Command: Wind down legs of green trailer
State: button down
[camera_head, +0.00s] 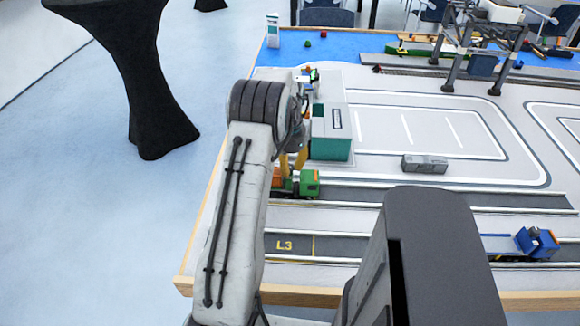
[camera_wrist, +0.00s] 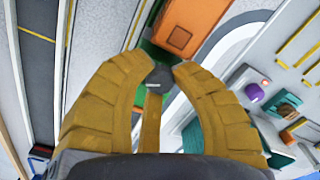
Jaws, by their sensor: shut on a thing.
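A green vehicle body (camera_head: 307,184) with an orange part on the left (camera_head: 277,178) stands in a lane beyond my arm, partly hidden by it. In the wrist view a green body (camera_wrist: 153,52) carries an orange box (camera_wrist: 190,24); I take it for the green trailer. My gripper (camera_wrist: 162,74) has its yellow fingers closed on a small dark grey knob (camera_wrist: 160,77) beside the green body. In the head view the yellow fingers reach down just above the vehicle. The trailer's legs cannot be made out.
A white and teal building (camera_head: 331,133) stands close behind the vehicle. A grey container (camera_head: 425,164) lies on the paved area, and a blue truck (camera_head: 536,243) stands at the right. A gantry crane (camera_head: 450,72) is at the back. The marked lot is mostly clear.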

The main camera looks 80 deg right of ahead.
aim_at(289, 166)
jog(key=shift+w+a+f, duration=0.1)
jog(key=shift+f, duration=0.15)
dwell(0.7)
jog(key=c, duration=1)
grip_release()
jog(key=shift+r, duration=0.15)
jog(key=shift+c, duration=0.2)
notch_tip(289, 166, up, 12)
jog(key=shift+d, duration=0.2)
